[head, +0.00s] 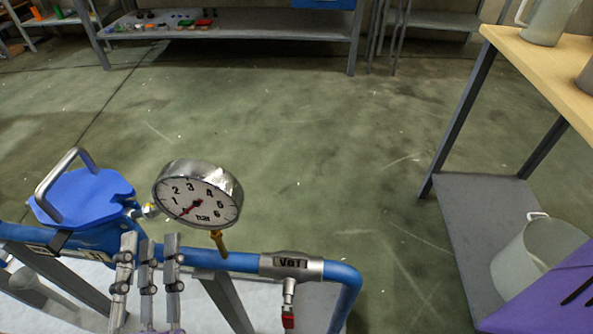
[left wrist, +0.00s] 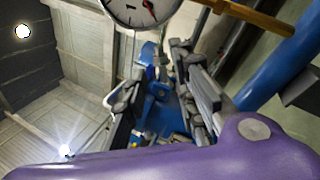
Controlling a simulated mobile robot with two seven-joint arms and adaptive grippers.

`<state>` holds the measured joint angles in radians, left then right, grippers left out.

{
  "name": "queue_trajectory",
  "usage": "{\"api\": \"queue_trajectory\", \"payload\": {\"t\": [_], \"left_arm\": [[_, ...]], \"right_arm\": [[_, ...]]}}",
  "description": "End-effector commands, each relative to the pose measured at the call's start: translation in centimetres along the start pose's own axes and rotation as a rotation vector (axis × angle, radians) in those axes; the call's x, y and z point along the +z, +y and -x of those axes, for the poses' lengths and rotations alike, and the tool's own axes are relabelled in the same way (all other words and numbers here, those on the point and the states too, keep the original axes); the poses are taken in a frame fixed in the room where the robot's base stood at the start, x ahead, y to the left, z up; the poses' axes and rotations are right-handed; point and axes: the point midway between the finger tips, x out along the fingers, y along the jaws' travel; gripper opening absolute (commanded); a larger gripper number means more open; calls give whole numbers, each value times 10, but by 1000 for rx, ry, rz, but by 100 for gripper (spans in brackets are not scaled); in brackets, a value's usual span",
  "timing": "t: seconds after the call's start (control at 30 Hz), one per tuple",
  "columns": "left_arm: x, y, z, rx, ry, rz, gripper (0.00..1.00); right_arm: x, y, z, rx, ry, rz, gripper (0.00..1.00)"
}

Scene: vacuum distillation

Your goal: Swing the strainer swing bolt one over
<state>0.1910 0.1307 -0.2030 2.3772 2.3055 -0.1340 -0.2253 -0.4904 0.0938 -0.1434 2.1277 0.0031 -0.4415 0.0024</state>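The strainer is probably the blue vessel with a flat blue lid (head: 85,195) and a metal bar handle, at the left of the head view. My left gripper (head: 148,245) has jointed grey fingers pointing up, just right of the lid and in front of the blue pipe. Its fingers stand apart in the left wrist view (left wrist: 165,80), with nothing visibly held. They hide part of the pipe. My right gripper is not in view.
A round pressure gauge (head: 200,195) stands on a brass stem close behind the fingers. A blue pipe (head: 342,275) with a red-handled valve (head: 289,320) runs right. A wooden-topped table (head: 545,60) stands at right, a white bucket (head: 535,250) on its shelf. The middle floor is clear.

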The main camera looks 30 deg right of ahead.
Motion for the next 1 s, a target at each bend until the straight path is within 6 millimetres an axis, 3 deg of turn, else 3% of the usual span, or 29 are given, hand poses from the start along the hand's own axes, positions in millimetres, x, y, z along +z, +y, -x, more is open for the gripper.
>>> {"api": "queue_trajectory", "payload": {"t": [0.2, 0.43, 0.83, 1.0], "left_arm": [[-2, -1, 44, -3, 9, 1, 26], [-1, -1, 74, -2, 4, 0, 26], [0, 0, 82, -1, 0, -1, 26], [9, 14, 77, 8, -7, -5, 3]], "right_arm": [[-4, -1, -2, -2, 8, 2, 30], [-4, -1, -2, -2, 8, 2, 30], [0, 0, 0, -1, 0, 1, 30], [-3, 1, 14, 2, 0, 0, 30]]}}
